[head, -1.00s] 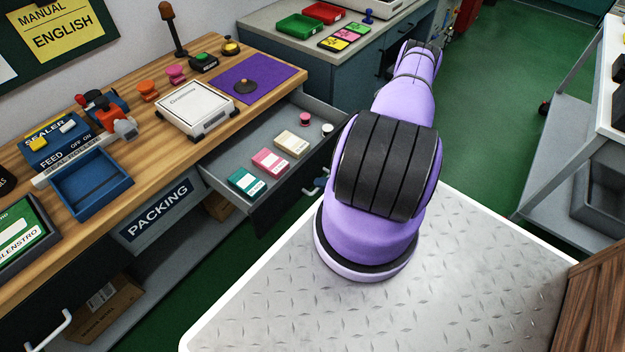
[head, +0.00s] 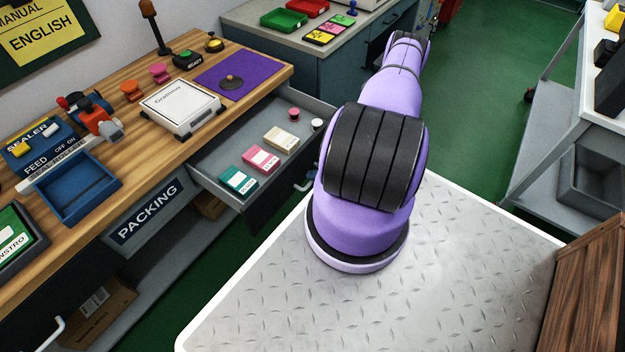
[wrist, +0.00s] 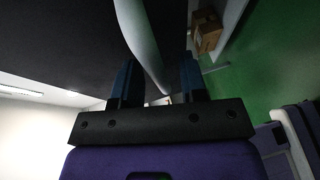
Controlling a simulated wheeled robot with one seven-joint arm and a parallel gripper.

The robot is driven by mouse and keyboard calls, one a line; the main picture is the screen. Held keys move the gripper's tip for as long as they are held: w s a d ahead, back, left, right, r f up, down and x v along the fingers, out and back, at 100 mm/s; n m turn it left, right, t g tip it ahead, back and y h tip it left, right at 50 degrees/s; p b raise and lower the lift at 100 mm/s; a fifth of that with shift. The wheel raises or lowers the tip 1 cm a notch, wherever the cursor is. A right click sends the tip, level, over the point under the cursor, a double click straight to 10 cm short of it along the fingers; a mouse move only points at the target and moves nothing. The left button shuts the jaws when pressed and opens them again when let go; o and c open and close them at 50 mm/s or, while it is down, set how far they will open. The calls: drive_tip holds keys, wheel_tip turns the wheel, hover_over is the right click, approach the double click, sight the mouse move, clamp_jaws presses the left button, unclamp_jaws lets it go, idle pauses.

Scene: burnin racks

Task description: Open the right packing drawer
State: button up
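The right packing drawer (head: 214,178) stands pulled out from under the wooden bench in the head view. It holds a teal box (head: 238,181), a pink box (head: 261,158), a cream box (head: 281,138) and two small round pieces. Part of its pale handle (head: 303,185) shows beside my arm; the rest is hidden. In the wrist view, my gripper (wrist: 157,82) has its two dark blue fingers apart. The pale handle bar (wrist: 143,38) runs between them, with a gap visible on the finger sides. My arm hides the gripper in the head view.
The bench top (head: 150,150) carries a blue tray (head: 75,190), a white scale (head: 182,107) and a purple mat (head: 240,75). A cardboard box (head: 98,310) sits on the low shelf. A grey rack (head: 560,150) stands at the right, with green floor between.

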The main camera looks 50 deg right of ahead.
drive_tip(key=v, duration=1)
drive_tip(key=shift+s, duration=0.1)
